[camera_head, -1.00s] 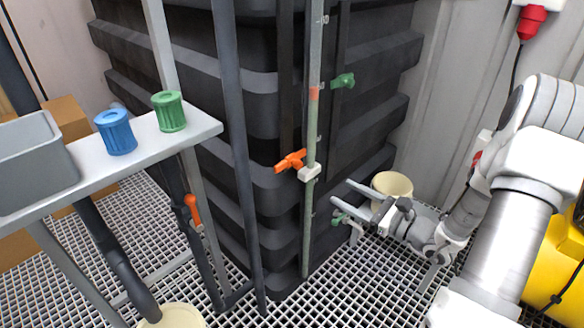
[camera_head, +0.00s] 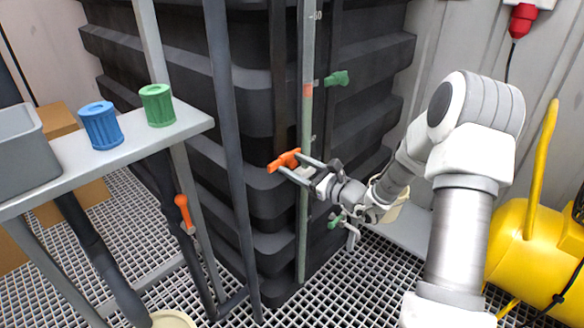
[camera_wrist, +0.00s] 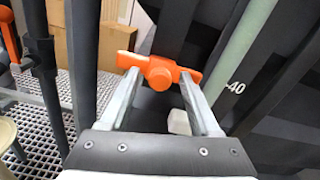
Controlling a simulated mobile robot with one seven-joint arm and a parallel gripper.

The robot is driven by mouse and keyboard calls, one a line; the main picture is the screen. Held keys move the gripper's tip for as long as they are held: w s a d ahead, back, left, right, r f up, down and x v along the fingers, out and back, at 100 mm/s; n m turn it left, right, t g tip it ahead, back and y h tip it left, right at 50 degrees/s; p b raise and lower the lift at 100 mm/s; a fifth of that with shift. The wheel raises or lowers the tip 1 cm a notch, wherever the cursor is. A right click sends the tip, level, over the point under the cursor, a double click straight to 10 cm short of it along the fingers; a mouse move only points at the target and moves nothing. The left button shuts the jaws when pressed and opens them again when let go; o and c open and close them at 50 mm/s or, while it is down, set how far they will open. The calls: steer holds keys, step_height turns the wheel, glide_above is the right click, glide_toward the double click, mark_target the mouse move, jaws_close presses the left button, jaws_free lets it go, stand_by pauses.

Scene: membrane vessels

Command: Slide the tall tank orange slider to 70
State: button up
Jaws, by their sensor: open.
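In the wrist view the orange slider (camera_wrist: 158,72) is a crossbar with a round knob, near a "40" mark on the strip (camera_wrist: 240,45). A "60" mark shows higher up in the head view. My gripper (camera_head: 294,163) is open at the slider. In the wrist view its fingertips (camera_wrist: 160,80) lie on either side of the knob, overlapping the crossbar in the picture; I cannot tell whether they touch it.
A green valve handle (camera_head: 337,78) sticks out above my gripper, and another green one (camera_head: 335,221) sits below it. Grey uprights stand left of the strip. A yellow machine (camera_head: 520,250) stands at right.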

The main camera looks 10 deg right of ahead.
steer(key=shift+w+a, duration=0.45)
steer(key=shift+w, duration=0.1)
jaws_close()
steer(key=shift+d, duration=0.1)
stand_by(1.0)
